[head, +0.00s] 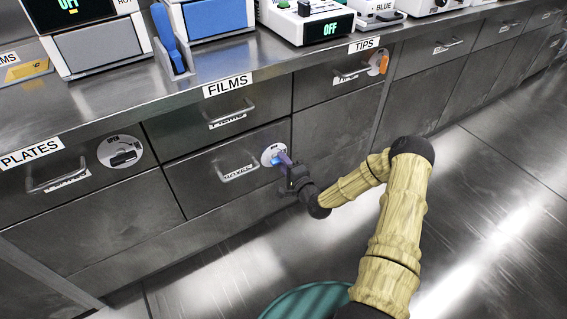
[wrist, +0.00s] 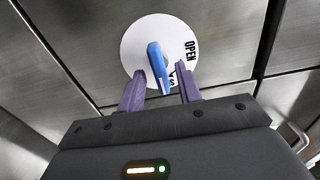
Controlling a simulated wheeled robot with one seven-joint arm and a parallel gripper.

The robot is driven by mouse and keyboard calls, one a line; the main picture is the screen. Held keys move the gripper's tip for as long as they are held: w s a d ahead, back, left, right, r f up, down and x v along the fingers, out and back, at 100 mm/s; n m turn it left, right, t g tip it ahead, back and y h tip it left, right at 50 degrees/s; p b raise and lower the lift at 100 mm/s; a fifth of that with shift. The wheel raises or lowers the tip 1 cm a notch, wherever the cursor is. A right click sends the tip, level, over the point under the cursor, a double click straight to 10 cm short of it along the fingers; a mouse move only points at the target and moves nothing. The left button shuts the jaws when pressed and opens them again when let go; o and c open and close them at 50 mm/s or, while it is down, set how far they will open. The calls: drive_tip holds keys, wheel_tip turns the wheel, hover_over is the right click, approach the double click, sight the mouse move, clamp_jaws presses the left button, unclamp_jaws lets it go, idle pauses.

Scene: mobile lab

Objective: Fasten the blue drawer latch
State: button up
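The blue latch handle (wrist: 156,62) sits on a round white plate (wrist: 137,35) in the wrist view. The plate is on the lower drawer front (head: 215,172) below the FILMS label, near its right edge in the head view. "OPEN" is printed on the plate's right side, with part of another word, starting with S, below it. My gripper (wrist: 162,78) has its two purple fingers apart, one on each side of the handle's lower end. Gaps show on both sides, so I see no firm grip. In the head view my gripper (head: 285,164) partly hides the latch.
Another white plate with a dark latch (head: 121,151) is on the PLATES drawer at left. An orange latch (head: 378,62) is on the TIPS drawer. Drawer handles (head: 240,172) stick out nearby. The counter (head: 180,97) overhangs above, bearing devices. The floor (head: 490,200) at right is clear.

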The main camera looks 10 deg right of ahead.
drive_tip(key=p+v, duration=0.5)
drive_tip(key=v, duration=1.2)
drive_tip(key=shift+s, duration=0.2)
drive_tip(key=shift+w, duration=0.1)
wheel_tip(320, 180, up, 13)
drive_tip(key=s+n+g+h+p, duration=0.2)
drive_tip(key=n+g+h, duration=0.3)
drive_tip(key=n+g, duration=0.75)
drive_tip(key=s+a+r+n+g+p, duration=0.1)
drive_tip(key=s+a+r, duration=0.2)
drive_tip(key=s+r, duration=0.3)
drive_tip(key=s+a+r+n+g+p, duration=0.1)
drive_tip(key=s+a+r, duration=0.35)
drive_tip(key=r, duration=0.25)
drive_tip(key=w+p+v, duration=0.2)
drive_tip(key=p+v, duration=1)
drive_tip(key=w+r+p+v, duration=0.1)
drive_tip(key=w+p+v, duration=0.2)
drive_tip(key=p+v, duration=0.9)
drive_tip(key=w+r+p+v, duration=0.1)
drive_tip(key=w+p+v, duration=0.2)
drive_tip(key=p+v, duration=0.9)
drive_tip(key=shift+a+r+h+p, duration=0.2)
drive_tip(key=shift+a+h+p, duration=0.1)
drive_tip(key=shift+a+p, duration=0.15)
